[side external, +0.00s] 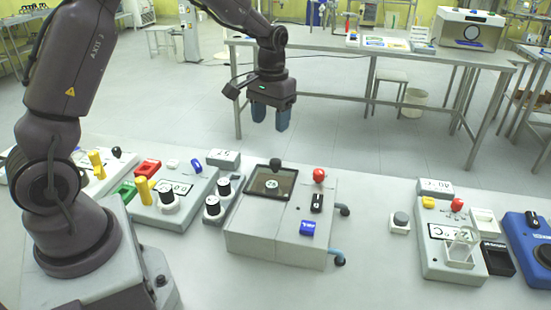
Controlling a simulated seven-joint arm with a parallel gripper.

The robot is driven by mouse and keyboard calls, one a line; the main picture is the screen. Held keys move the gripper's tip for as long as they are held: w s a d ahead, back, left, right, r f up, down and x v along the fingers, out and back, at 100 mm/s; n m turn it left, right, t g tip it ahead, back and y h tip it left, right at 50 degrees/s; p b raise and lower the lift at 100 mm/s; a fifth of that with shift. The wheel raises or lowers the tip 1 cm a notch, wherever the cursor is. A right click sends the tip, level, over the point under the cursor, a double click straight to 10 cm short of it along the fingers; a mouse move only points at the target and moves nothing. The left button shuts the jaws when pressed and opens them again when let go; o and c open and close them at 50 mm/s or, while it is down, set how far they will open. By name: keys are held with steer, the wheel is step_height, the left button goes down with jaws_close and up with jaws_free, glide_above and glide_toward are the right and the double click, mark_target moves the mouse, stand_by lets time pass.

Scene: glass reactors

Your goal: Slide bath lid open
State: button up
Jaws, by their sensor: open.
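A grey box-shaped unit (262,246), which looks like the bath, stands on the bench in the middle of the side external view. A dark, framed panel (271,182) on its top looks like the lid and covers the top's back left part. A round black knob (275,164) stands at the panel's back edge. My gripper (270,125) hangs above and behind the unit, pointing down. Its two blue fingers are apart with nothing between them, and they do not touch the knob or panel. What lies under the panel is not clear.
A red knob (319,175), a black switch (317,203) and a blue switch (307,228) sit right of the panel. Black-and-white dials (213,206) stand close on the left.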

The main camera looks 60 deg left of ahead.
mark_target(275, 161)
steer(key=f, duration=0.4)
steer(key=w+f, duration=0.1)
steer(key=f, duration=0.6)
steer(key=shift+w+a+f, duration=0.15)
steer(key=shift+w+f, duration=0.05)
steer(key=shift+f, duration=0.2)
